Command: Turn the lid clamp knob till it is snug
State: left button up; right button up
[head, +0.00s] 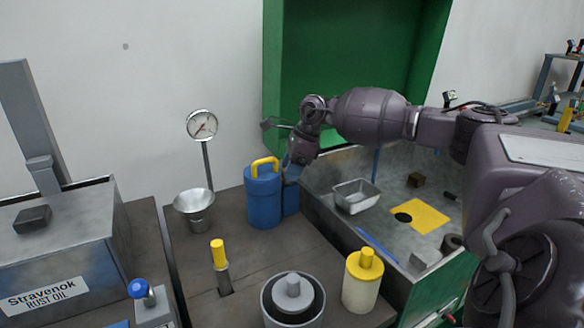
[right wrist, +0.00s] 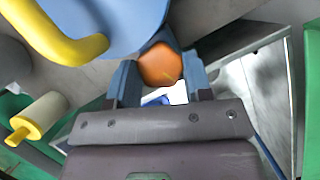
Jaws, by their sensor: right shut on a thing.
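An orange knob (right wrist: 160,66), which I take to be the lid clamp knob, sits beside a blue canister (right wrist: 110,22) in the right wrist view. The canister has a yellow handle and also stands upright on the bench in the head view (head: 263,200). My right gripper (right wrist: 160,80) is shut on the knob, one finger on each side. In the head view my right gripper (head: 290,172) reaches down at the canister's right side, and the knob is hidden there. My left gripper is not in view.
A metal funnel cup (head: 195,208) and a dial gauge (head: 202,125) stand left of the canister. A yellow-topped cylinder (head: 362,282) and a grey round fixture (head: 292,300) are in front. A metal tray (head: 356,196) lies in the basin at right.

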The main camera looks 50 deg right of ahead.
jog(key=o, duration=0.9)
jog(key=p+v, duration=0.1)
jog(key=v, duration=1)
jog(key=shift+f, duration=0.1)
